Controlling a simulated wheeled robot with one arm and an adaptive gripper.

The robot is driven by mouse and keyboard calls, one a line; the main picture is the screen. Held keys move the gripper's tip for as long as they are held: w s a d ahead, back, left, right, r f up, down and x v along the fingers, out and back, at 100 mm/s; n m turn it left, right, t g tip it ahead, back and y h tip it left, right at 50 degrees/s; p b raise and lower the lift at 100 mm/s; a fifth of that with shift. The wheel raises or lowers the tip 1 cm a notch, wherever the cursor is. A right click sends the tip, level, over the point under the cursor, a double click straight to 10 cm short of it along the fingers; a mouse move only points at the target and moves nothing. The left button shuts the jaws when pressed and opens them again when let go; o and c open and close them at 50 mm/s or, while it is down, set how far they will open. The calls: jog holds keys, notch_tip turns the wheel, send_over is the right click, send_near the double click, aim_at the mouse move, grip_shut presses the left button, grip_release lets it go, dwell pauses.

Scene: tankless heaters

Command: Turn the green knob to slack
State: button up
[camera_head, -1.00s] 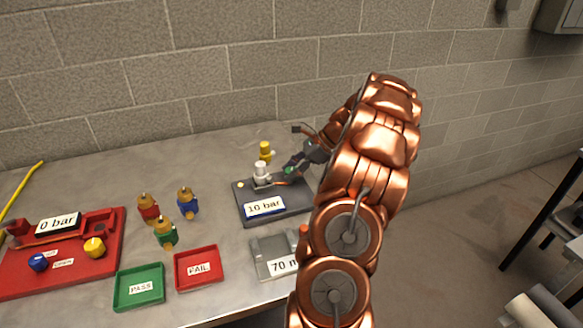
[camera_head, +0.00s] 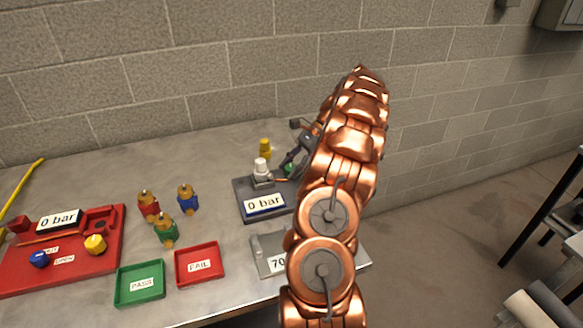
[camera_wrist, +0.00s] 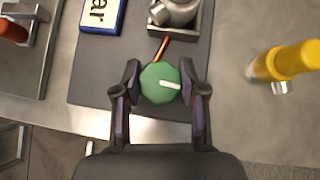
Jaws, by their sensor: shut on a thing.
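The green knob (camera_wrist: 160,84) sits on the dark grey rig plate (camera_wrist: 91,73), and a white mark on it points right in the wrist view. My gripper (camera_wrist: 160,90) has one finger on each side of the knob and is shut on it. In the head view the knob (camera_head: 289,169) shows only in part beside my gripper (camera_head: 292,163), and my arm covers the rig's right side. The rig's display (camera_head: 264,204) reads "0 bar". A white-capped fitting (camera_head: 261,170) stands on the rig, joined toward the knob by a copper pipe (camera_wrist: 161,48).
A yellow-topped piece (camera_head: 265,149) stands behind the rig. Red, blue and green valves (camera_head: 166,228), PASS (camera_head: 139,284) and FAIL (camera_head: 199,266) trays and a red rig (camera_head: 100,262) lie left.

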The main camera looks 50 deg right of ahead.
jog(key=o, duration=1.1)
jog(key=shift+o, duration=0.2)
jog(key=shift+r+m+t, duration=0.1)
jog(key=shift+m+t, duration=0.3)
jog(key=shift+m, duration=0.1)
